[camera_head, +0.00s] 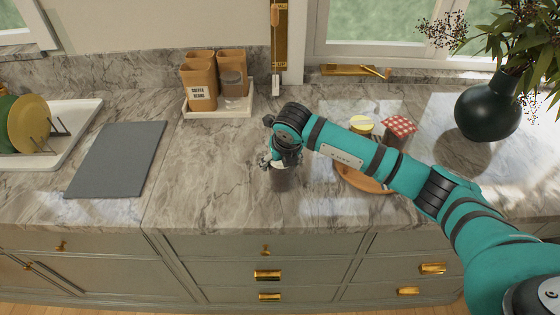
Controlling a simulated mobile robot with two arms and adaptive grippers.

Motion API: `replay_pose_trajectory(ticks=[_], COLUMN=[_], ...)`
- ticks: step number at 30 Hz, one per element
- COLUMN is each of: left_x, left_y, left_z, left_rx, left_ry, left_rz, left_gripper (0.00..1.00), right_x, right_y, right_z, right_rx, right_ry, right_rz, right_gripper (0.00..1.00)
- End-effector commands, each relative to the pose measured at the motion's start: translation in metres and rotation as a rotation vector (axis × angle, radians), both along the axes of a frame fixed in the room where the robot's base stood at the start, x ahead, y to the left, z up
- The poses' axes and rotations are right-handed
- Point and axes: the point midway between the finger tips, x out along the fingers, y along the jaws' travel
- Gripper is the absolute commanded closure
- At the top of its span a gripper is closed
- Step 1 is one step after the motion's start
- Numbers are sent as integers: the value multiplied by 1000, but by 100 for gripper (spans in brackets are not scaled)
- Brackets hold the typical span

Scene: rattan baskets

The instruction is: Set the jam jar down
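My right gripper (281,161) points down over the middle of the counter, with its fingers at the top of a dark jar (282,180). It appears shut on this jar, though the wrist and fingers hide much of the lid. I cannot tell whether the jar's base touches the counter. A jar with a red checked cloth lid (400,126) and a jar with a yellow lid (361,125) stand behind my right forearm, by a round wooden board (361,181). My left gripper is not in view.
The marble counter (215,180) is clear left of the gripper. A grey cutting board (117,160) lies further left, beside a white dish tray (75,135). Canisters stand on a white tray (218,113) at the back. A dark vase (487,108) stands at right.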

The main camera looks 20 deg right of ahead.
Motion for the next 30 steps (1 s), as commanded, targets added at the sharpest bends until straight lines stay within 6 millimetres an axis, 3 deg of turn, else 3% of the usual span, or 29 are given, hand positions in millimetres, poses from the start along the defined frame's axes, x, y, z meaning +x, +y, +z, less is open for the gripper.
replay_pose_trajectory(ticks=[4,16,30], left_x=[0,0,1], left_y=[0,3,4], left_z=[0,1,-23], left_rx=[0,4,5], left_ry=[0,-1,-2], left_rz=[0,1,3], left_gripper=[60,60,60], right_x=[0,-1,-37], right_y=[0,0,-1], right_z=[0,8,93], right_rx=[0,1,0], right_ry=[0,-2,-4], right_rz=[0,0,0], right_gripper=[7,7,7])
